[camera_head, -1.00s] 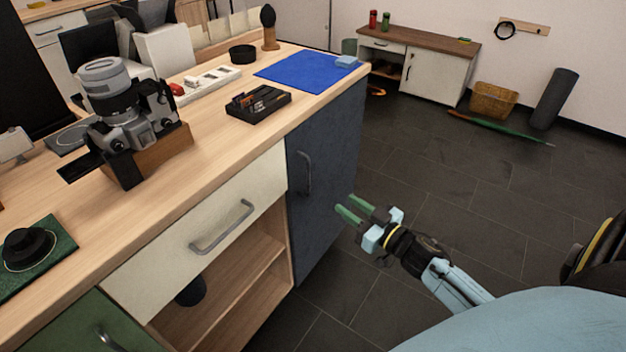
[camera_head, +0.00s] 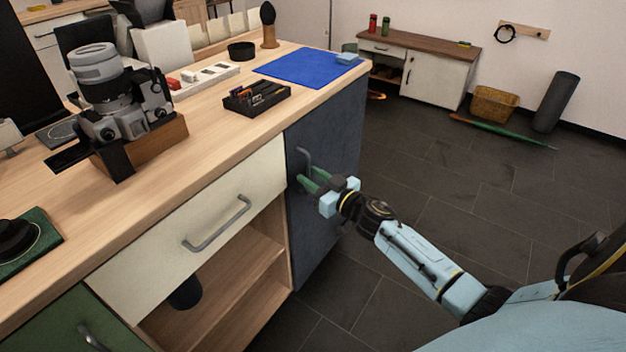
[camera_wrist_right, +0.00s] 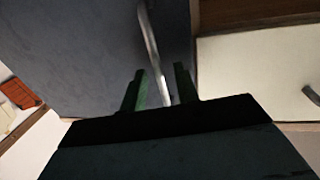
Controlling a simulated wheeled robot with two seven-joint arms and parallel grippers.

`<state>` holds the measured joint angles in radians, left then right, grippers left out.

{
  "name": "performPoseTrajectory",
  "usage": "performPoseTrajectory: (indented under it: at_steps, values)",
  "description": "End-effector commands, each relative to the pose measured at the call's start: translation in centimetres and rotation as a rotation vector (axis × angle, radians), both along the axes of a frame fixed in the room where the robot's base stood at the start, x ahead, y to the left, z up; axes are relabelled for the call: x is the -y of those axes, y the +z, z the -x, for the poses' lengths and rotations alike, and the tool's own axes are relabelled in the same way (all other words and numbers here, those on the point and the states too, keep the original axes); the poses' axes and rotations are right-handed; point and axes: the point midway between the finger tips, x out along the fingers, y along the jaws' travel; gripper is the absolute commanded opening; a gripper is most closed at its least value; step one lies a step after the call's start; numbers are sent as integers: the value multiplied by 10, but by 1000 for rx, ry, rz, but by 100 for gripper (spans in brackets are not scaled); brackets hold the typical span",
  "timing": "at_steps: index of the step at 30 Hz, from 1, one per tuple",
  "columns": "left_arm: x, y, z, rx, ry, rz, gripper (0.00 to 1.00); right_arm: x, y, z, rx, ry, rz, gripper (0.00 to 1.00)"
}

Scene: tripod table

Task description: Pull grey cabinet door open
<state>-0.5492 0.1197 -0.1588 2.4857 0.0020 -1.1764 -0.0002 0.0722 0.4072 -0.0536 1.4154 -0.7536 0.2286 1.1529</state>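The grey cabinet door (camera_head: 328,225) is dark blue-grey and stands shut at the right end of the wooden counter; it also shows in the right wrist view (camera_wrist_right: 80,50). Its curved metal handle (camera_head: 304,155) is upright near the door's left edge. My left gripper is in neither view.
A cream drawer (camera_head: 195,220) with a bar handle is left of the door, above an open shelf (camera_head: 245,270). A camera (camera_head: 112,105), a black tray (camera_head: 257,97) and a blue mat (camera_head: 308,68) lie on the counter. The tiled floor (camera_head: 440,210) right of the door is clear.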

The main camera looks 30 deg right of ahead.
Motion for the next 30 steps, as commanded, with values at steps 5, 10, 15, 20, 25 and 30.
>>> performPoseTrajectory:
  at_steps: [5, 10, 15, 20, 25, 30]
  values:
    - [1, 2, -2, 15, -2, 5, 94, 0, 0, -2, -1, 0, 0, 31]
    - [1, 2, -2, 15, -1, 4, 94, 0, 0, -2, 0, -1, 0, 28]
    - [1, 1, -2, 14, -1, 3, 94, 0, 0, -1, 0, -1, 0, 6]
    - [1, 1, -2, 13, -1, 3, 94, 0, 0, -1, 0, 0, -1, 0]
    - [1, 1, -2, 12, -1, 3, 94, 0, 0, -1, 0, 0, -1, 0]
    - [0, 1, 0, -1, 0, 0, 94, 3, -1, 3, -2, 12, 0, 0]
